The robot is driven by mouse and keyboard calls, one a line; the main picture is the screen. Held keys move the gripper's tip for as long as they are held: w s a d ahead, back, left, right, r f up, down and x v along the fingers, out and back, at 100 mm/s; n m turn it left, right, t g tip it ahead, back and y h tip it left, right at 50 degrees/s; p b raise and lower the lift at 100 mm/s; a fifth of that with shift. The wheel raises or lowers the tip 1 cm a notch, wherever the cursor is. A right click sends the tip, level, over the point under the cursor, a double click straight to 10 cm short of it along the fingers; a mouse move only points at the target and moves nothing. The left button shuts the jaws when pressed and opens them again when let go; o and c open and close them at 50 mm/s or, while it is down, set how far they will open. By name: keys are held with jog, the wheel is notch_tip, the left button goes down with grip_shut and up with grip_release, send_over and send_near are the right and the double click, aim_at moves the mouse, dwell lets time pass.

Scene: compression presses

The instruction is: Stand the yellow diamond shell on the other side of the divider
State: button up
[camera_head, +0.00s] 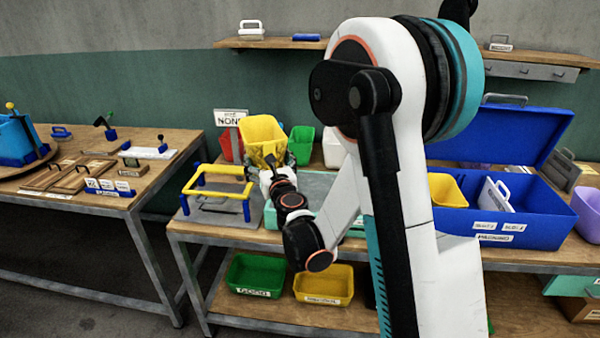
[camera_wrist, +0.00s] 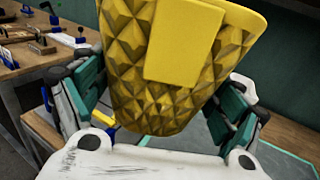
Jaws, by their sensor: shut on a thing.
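The yellow diamond shell (camera_head: 263,138) is a tapered yellow cup with raised diamond facets and a smooth plain patch. My gripper (camera_head: 277,162) is shut on it and holds it up above the middle table. In the wrist view the shell (camera_wrist: 175,65) fills the middle, wide end up and slightly tilted, with green finger pads of my gripper (camera_wrist: 158,100) on both sides. A white upright panel with a handle, seemingly the divider (camera_head: 495,196), stands inside the open blue case (camera_head: 545,228) at right. Another yellow piece (camera_head: 447,190) sits left of that panel. The case floor is hidden.
A yellow-topped frame with blue posts (camera_head: 218,178) stands left of my gripper. Red (camera_head: 228,147) and green (camera_head: 301,145) containers stand behind. My arm hides much of the middle table. A purple container (camera_head: 588,212) is right of the case. Green (camera_head: 255,275) and yellow (camera_head: 323,284) bins sit below.

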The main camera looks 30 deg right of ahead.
jog(key=s+d+r+m+g+h, duration=0.1)
jog(key=d+r+m+h, duration=0.2)
jog(key=d, duration=0.9)
jog(key=s+d+r+m+g+h, duration=0.15)
jog(key=d+h, duration=0.25)
jog(key=d, duration=0.8)
jog(key=shift+m, duration=0.35)
jog(key=shift+w+f+b, duration=0.2)
jog(key=shift+f+b, duration=4.05)
jog(key=shift+f, duration=5.9)
jog(key=shift+f, duration=0.1)
jog(key=o, duration=0.9)
